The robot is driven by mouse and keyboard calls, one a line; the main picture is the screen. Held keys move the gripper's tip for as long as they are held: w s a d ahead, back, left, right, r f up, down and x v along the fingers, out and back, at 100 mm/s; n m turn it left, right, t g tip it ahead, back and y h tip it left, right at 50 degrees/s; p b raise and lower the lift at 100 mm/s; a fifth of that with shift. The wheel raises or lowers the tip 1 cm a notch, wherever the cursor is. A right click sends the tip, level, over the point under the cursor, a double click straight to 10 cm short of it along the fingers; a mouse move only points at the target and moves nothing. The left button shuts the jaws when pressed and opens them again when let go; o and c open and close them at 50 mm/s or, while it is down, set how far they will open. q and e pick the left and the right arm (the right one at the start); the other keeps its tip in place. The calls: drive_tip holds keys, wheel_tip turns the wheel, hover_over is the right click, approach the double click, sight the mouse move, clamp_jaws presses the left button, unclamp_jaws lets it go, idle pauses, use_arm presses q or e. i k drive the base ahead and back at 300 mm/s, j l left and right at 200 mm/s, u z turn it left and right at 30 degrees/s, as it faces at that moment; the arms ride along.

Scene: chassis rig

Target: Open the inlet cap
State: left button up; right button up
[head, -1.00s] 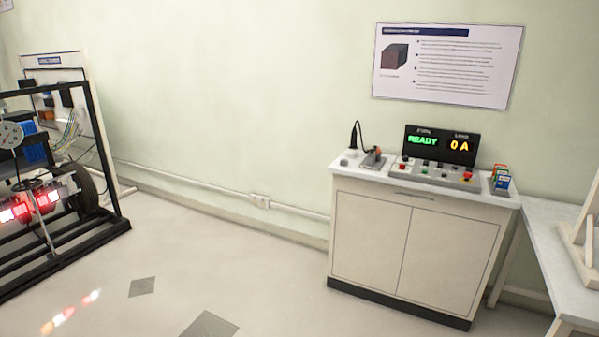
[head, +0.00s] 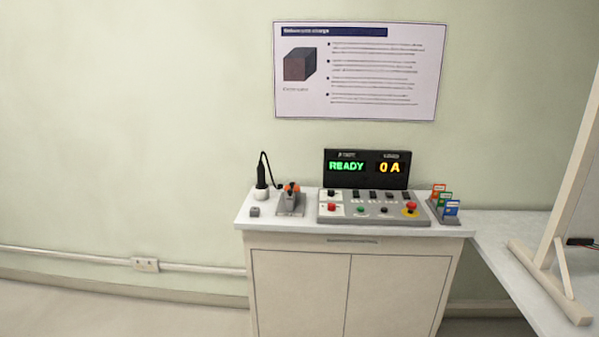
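A white cabinet (head: 300,290) stands against the wall with a control panel (head: 372,207) on its top. A black display (head: 366,168) behind the panel reads READY and 0 A. Left of the panel is a grey device with an orange part (head: 291,198). Beside it a black handle with a cable (head: 261,183) stands upright in a white round base (head: 261,194). I cannot tell whether any of these is the inlet cap; it is not clearly identifiable. Neither of my grippers is in view.
A small grey block (head: 254,211) lies on the cabinet's left front. A holder with coloured cards (head: 445,205) stands at its right. A white table (head: 500,233) with a wooden frame (head: 565,220) is at the right. Floor at lower left is clear.

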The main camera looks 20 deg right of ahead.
sight(292, 185)
drive_tip(key=i+j+z, duration=0.1)
drive_tip(key=i+z, duration=0.25)
drive_tip(key=i+j+z, duration=0.2)
drive_tip(key=z, duration=0.15)
drive_tip(key=i+j+z, duration=0.35)
